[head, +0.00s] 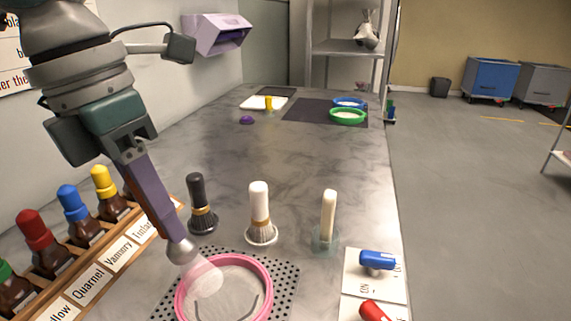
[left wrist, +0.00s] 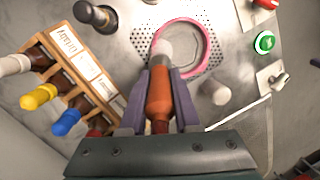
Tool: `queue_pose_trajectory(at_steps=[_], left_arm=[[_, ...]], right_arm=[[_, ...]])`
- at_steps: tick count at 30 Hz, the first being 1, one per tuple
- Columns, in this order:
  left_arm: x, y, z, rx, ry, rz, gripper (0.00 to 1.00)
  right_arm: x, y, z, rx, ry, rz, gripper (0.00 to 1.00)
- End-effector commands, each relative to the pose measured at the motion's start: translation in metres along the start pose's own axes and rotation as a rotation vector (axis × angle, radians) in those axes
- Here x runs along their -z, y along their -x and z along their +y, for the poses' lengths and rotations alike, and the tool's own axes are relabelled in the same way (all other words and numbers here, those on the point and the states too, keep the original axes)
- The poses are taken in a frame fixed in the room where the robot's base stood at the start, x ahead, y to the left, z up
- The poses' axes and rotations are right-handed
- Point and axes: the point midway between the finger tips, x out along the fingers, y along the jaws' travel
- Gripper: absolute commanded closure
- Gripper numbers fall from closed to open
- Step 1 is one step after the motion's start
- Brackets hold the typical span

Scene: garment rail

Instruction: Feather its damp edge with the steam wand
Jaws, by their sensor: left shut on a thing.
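My left gripper (head: 165,215) reaches down from the upper left, its purple fingers shut on the steam wand. In the left wrist view the wand (left wrist: 159,98) shows as an orange-brown handle between the fingers. Its rounded grey tip (head: 182,251) points down at the left rim of a pink hoop (head: 269,280). A pale, whitish puff (head: 205,280) spreads from the tip over the hoop's left part. The hoop holds pale, sheer material with dark curved lines near its lower part; whether these are the damp edge I cannot tell. My right gripper is not in view.
The hoop lies on a perforated plate (head: 283,275). A rack (head: 120,255) of colour-capped bottles stands left. A black brush (head: 199,205), a white brush (head: 260,212) and a pale-handled tool (head: 328,215) stand behind. Blue (head: 377,260) and red (head: 373,310) valves sit right. The counter beyond is mostly clear.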

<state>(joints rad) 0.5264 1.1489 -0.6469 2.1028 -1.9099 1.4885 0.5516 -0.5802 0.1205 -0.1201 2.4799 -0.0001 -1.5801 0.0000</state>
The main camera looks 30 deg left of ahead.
Motion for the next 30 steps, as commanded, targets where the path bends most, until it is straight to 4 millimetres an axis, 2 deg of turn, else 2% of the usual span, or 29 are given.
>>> queue_pose_trajectory(at_steps=[23,30], left_arm=[[0.023,0.003,-0.012,0.001,0.000,-0.001,1.00],[0.029,0.002,-0.024,0.002,-0.003,-0.001,1.00]], right_arm=[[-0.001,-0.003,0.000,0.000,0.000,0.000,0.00],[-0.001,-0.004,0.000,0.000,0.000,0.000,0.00]])
